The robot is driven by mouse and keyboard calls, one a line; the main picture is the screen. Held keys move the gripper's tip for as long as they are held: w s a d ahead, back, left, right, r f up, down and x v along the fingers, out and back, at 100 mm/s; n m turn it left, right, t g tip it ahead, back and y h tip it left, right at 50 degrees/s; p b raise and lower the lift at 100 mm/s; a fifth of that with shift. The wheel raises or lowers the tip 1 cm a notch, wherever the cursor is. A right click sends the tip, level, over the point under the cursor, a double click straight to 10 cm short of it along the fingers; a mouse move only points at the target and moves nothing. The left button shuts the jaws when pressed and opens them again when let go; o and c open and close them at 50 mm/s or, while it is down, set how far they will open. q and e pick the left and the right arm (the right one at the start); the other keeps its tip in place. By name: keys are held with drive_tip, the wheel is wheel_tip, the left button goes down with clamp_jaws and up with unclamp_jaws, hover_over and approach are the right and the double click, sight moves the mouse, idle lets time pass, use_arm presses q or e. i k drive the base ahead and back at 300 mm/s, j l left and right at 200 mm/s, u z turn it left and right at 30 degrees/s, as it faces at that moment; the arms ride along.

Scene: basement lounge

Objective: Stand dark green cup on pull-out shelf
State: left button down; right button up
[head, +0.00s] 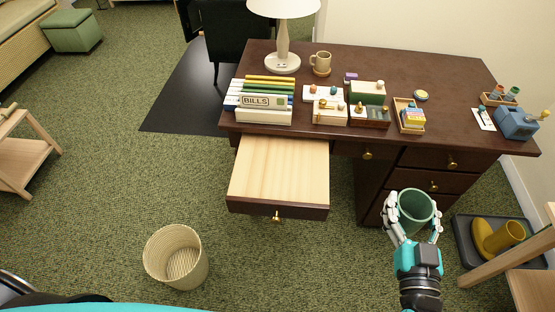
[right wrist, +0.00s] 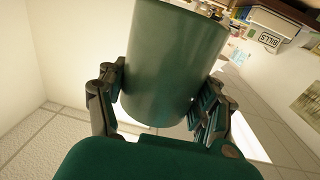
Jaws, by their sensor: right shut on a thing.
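The dark green cup (head: 414,212) is held by my right gripper (head: 411,218), in front of the desk drawers at lower right in the head view. Its open mouth shows from above. In the right wrist view, the cup (right wrist: 172,65) sits between both fingers of my right gripper (right wrist: 165,100), which is shut on it. The pull-out shelf (head: 279,168) is extended from the desk front, left of my right gripper. Its light wood top is bare. My left gripper is not in view.
The dark desk (head: 430,80) carries a lamp (head: 282,50), a bills organizer (head: 264,108), a beige mug (head: 321,62) and small boxes. A wicker basket (head: 175,256) stands on the carpet below left of the shelf. A wooden piece (head: 520,250) and a boot tray (head: 468,243) are at right.

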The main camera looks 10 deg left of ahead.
sight(280, 183)
drive_tip(key=j+z, duration=0.1)
drive_tip(key=j, duration=0.5)
drive_tip(key=j+z, duration=0.1)
drive_tip(key=j, duration=0.45)
drive_tip(key=k+j+z, duration=0.1)
drive_tip(key=j, duration=0.5)
drive_tip(key=j+z, duration=0.1)
drive_tip(key=j, duration=0.45)
drive_tip(key=k+j+z, duration=0.1)
drive_tip(key=j, duration=0.5)
